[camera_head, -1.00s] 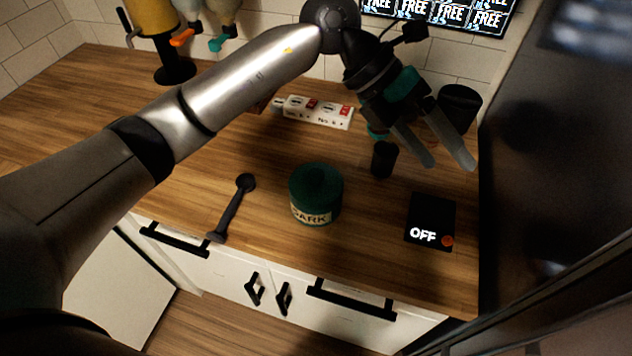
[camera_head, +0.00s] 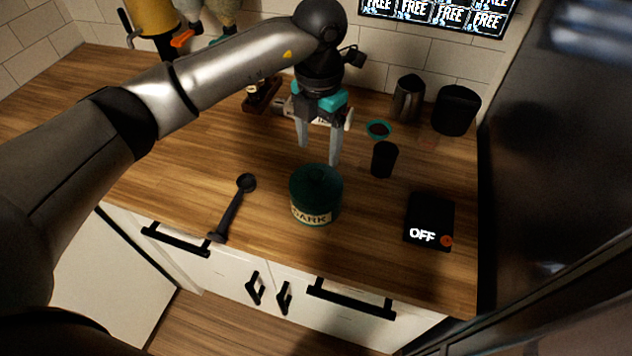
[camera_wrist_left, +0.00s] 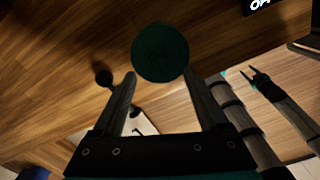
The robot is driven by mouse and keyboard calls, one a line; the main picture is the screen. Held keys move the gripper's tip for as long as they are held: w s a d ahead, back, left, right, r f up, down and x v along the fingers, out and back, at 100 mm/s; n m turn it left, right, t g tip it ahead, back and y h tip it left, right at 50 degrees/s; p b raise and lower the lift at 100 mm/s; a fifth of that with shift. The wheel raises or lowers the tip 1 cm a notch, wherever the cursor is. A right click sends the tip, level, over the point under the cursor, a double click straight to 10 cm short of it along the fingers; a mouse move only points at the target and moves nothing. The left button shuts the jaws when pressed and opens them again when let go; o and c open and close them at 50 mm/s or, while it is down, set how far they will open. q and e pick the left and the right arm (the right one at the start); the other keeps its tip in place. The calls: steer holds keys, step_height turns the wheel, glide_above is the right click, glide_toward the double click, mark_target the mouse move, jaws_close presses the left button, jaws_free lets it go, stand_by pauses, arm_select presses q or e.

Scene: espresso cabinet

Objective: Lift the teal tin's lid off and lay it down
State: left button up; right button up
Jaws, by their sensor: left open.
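The teal tin (camera_head: 314,207), labelled "DARK", stands upright on the wooden counter with its dark teal lid (camera_head: 316,180) on top. My left gripper (camera_head: 320,154) is open and empty, just behind and above the tin, with its fingers pointing down. In the left wrist view the round lid (camera_wrist_left: 160,53) lies beyond and between the two open fingertips (camera_wrist_left: 160,75), and nothing is between the fingers.
A black scoop (camera_head: 232,207) lies left of the tin. A black scale (camera_head: 430,220) reading "OFF" and a black cup (camera_head: 383,159) are to the right. A metal pitcher (camera_head: 408,98) stands at the back. Counter (camera_head: 370,255) in front of the tin is bare.

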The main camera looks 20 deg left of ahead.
mark_target(316, 173)
arm_select(q)
steer(key=shift+s+a+f+p, duration=0.1)
steer(key=shift+f+p, duration=0.1)
steer(key=shift+f, duration=1.4)
steer(key=shift+s+a+f+p, duration=0.1)
steer(key=shift+f+p, duration=0.1)
steer(key=shift+f, duration=1.4)
jaws_close()
